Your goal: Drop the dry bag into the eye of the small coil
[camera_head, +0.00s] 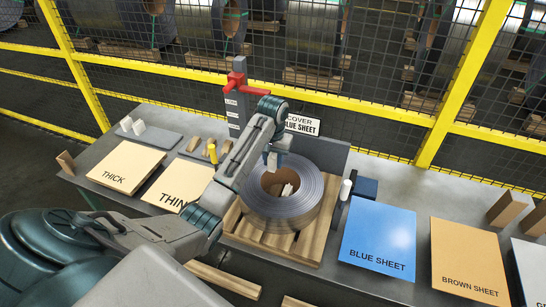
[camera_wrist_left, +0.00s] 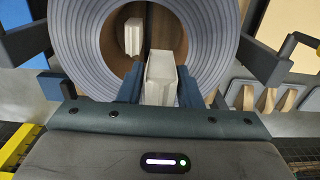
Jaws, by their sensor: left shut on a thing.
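The small coil (camera_head: 308,213) of grey steel strip lies flat, its eye facing up, on a wooden pallet (camera_head: 247,236). My left gripper (camera_head: 272,163) is above the eye, pointing down. In the left wrist view its fingers (camera_wrist_left: 160,88) are shut on a pale dry bag (camera_wrist_left: 161,70), held over the near side of the eye. Another pale block-like thing (camera_wrist_left: 133,36) shows inside the eye. Pale shapes (camera_head: 287,189) also show in the eye in the head view; I cannot tell which is the held bag. My right gripper is not in view.
A sign reading COVER BLUE SHEET (camera_head: 301,125) stands behind the coil. A blue sheet (camera_head: 378,238) and a brown sheet (camera_head: 467,261) lie to the right. THICK (camera_head: 122,167) and THIN (camera_head: 177,187) boards lie left. A red-topped post (camera_head: 237,98) stands close behind my arm.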

